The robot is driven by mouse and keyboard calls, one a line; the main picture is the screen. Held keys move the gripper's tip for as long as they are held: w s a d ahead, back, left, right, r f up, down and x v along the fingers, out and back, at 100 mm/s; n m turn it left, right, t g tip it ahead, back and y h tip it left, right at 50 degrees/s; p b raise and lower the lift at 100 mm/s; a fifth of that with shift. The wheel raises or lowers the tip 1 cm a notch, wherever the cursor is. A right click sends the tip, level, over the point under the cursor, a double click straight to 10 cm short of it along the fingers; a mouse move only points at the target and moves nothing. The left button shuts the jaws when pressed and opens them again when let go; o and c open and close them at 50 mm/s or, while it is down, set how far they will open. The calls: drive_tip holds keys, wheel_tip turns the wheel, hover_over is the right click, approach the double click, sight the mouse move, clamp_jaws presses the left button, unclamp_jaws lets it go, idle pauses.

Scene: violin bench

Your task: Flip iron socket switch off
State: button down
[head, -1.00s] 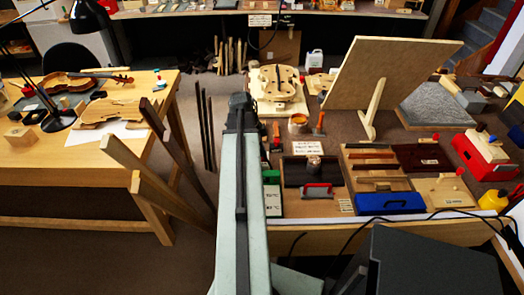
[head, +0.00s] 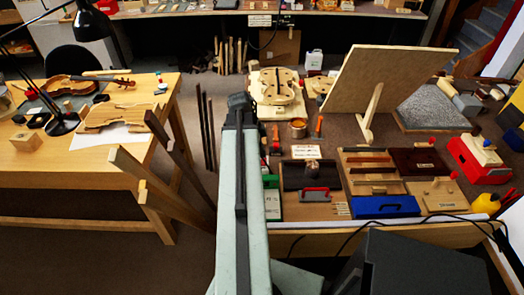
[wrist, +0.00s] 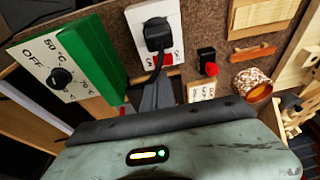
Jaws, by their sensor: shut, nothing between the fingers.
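In the wrist view, a white socket plate (wrist: 172,14) at the top middle holds a black plug (wrist: 158,34) with its cord hanging down. A red switch (wrist: 164,59) shows on the plate's lower part, partly behind the cord; its on or off position cannot be told. My gripper (wrist: 156,92) shows as grey fingers just below the plate, partly hidden by my wrist housing. It looks shut and empty; contact with the plate cannot be told. In the head view my arm hides the gripper and the socket.
Left of the socket are a green box (wrist: 92,52) and a dial (wrist: 61,77) marked OFF. To the right are a black block with a red button (wrist: 210,69), a small numbered card (wrist: 201,91) and an amber jar (wrist: 253,84). A large tilted board (head: 390,80) stands on the bench.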

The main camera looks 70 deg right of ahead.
drive_tip(key=p+v, duration=0.7)
drive_tip(key=v, duration=0.2)
drive_tip(key=shift+r+p, duration=0.3)
drive_tip(key=shift+w+d+r, duration=0.15)
drive_tip(key=shift+w+d, duration=0.05)
drive_tip(key=shift+d, duration=0.45)
